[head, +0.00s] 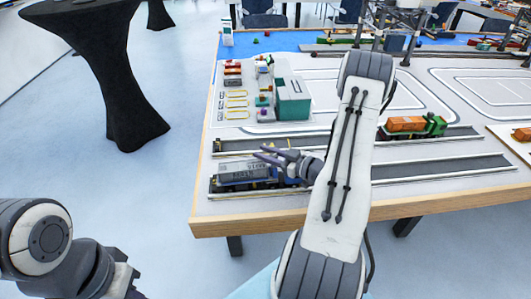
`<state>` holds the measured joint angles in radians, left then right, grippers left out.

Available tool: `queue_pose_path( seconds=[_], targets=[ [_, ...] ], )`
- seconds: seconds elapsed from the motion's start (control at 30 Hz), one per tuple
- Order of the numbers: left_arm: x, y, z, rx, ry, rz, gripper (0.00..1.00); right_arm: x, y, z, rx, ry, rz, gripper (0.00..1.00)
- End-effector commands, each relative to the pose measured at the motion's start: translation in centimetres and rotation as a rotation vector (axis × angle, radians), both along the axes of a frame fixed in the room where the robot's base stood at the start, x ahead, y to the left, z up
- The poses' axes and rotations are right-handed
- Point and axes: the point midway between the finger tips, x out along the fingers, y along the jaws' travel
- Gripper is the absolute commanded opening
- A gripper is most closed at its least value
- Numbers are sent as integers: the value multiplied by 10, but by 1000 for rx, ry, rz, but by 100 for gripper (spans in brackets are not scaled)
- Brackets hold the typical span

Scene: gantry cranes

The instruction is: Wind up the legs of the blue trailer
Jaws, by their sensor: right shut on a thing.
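The blue trailer (228,186) stands on the front dark road strip, near the left end of the table. It carries a grey container (244,171) with lettering on its side. My right gripper (264,154) reaches in from the right, with its dark fingers at the far upper side of the trailer's right part. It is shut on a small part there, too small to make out. The trailer's legs cannot be made out. A blue piece (291,181) shows at the trailer's right end, partly behind my right arm. My left arm is at the lower left, with its fingertips outside the picture.
A green truck (435,125) with an orange load (406,124) stands on the rear strip. A teal-and-white box (293,100) and several small models stand behind the trailer. Crane legs (407,50) rise at the back. A black-draped table (112,70) stands left.

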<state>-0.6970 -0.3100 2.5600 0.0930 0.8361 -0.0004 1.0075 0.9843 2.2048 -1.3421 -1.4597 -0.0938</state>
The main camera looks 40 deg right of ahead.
Motion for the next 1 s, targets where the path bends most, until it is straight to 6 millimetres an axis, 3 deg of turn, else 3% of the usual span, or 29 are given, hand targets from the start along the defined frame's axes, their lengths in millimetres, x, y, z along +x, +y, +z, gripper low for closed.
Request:
queue_pose_path(
  seconds=[0.27, 0.3, 0.37, 0.77, 1.0],
  targets=[
    [0, 0, 0, 0, 0, 0, 0, 0, 0, 0, 1, -1, 0, 0],
    [0, 0, 0, 0, 0, 0, 0, 0, 0, 0, 1, -1, 0, 43],
    [0, 0, 0, 0, 0, 0, 0, 0, 0, 0, 1, -1, 0, 62],
    [0, 0, -1, 0, 0, 0, 0, -6, -3, 1, 1, -1, -3, 62],
    [0, 0, -8, 0, 0, 0, 0, -46, -18, 5, 0, -1, -8, 62]
  ],
)
